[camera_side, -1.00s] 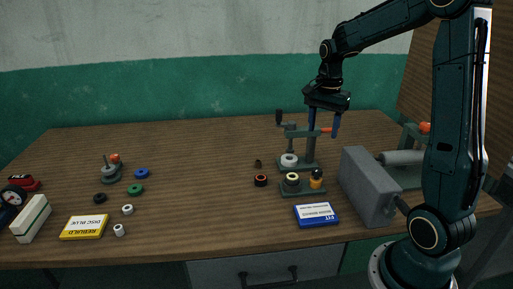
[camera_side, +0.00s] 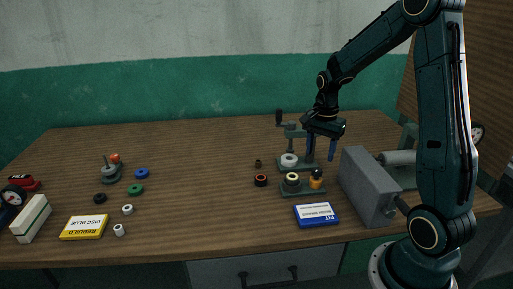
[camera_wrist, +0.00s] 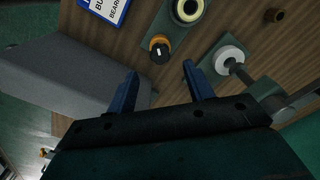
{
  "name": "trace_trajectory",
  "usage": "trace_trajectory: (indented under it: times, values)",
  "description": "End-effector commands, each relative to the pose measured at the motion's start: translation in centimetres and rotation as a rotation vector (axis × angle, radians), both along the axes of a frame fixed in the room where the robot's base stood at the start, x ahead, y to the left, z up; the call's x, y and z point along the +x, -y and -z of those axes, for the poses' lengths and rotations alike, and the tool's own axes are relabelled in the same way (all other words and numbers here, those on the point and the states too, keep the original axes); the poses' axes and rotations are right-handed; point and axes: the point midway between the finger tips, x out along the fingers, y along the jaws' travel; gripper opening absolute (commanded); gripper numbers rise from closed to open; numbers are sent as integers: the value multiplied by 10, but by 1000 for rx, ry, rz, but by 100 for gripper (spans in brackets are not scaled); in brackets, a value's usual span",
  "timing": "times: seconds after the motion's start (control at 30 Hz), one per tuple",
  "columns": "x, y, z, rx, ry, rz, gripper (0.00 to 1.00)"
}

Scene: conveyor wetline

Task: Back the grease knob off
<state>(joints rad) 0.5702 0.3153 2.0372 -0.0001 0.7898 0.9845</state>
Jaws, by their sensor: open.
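The grease knob, which I take to be the orange knob with a black top (camera_side: 316,179), stands upright on the right end of a small dark green base (camera_side: 303,192). In the wrist view the knob (camera_wrist: 158,48) shows a white mark on its black top. My gripper (camera_side: 321,157) is open and empty, pointing down above and behind the knob in the side view. In the wrist view the gripper (camera_wrist: 160,78) has its blue fingers spread, with the knob ahead of the gap between them, apart from both.
A cream ring (camera_side: 292,179) sits on the same base. A press with a white ring (camera_side: 289,160) stands close behind. A grey box-shaped block (camera_side: 368,188) is close on the right, and a blue box (camera_side: 316,215) lies in front.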

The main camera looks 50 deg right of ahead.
Motion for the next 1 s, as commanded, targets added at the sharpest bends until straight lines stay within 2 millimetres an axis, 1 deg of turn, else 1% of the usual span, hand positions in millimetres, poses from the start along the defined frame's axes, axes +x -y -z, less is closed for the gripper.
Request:
trace_trajectory:
  times: [0.03,0.2,0.4,0.6,0.87,0.97,1.0]
  values:
    - [-1,0,9,2,-3,0,52]
    - [-1,-1,34,2,-3,0,52]
    - [0,0,54,1,-2,0,52]
    - [0,0,62,0,0,0,52]
    - [0,0,63,0,1,0,52]
    - [0,0,62,0,1,0,34]
    - [0,0,62,0,1,0,26]
